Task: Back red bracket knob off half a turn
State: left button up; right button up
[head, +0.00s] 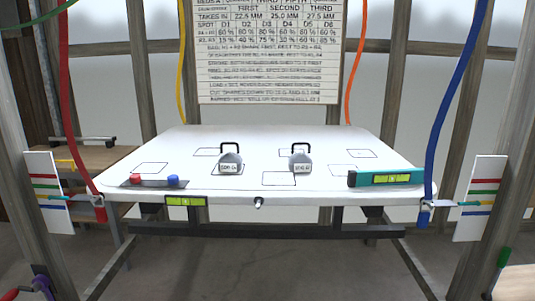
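The red strap (66,110) comes down from the upper left to a small bracket (99,208) at the left front corner of the white panel (210,186). This bracket shows red and dark grey parts. A separate knob on it is too small to make out, and so is how tight it is. A dark red part (10,294) is cut off at the bottom left edge, beside a purple piece (42,284); I cannot tell what either is. Neither of my grippers is in view.
Two labelled weights (230,163) (301,163), a green level (386,178) and a dark tray (153,182) with red and blue pieces lie on the panel. A blue strap (452,110) meets its right front corner. Striped boards (47,193) (481,198) flank it.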

aim_at(135, 178)
jog(key=i+j, duration=0.15)
jog(key=j, duration=0.25)
jog(key=i+j, duration=0.15)
jog(key=j, duration=0.2)
jog(key=i+j, duration=0.15)
jog(key=j, duration=0.25)
jog(key=i+j, duration=0.1)
jog(key=j, duration=0.3)
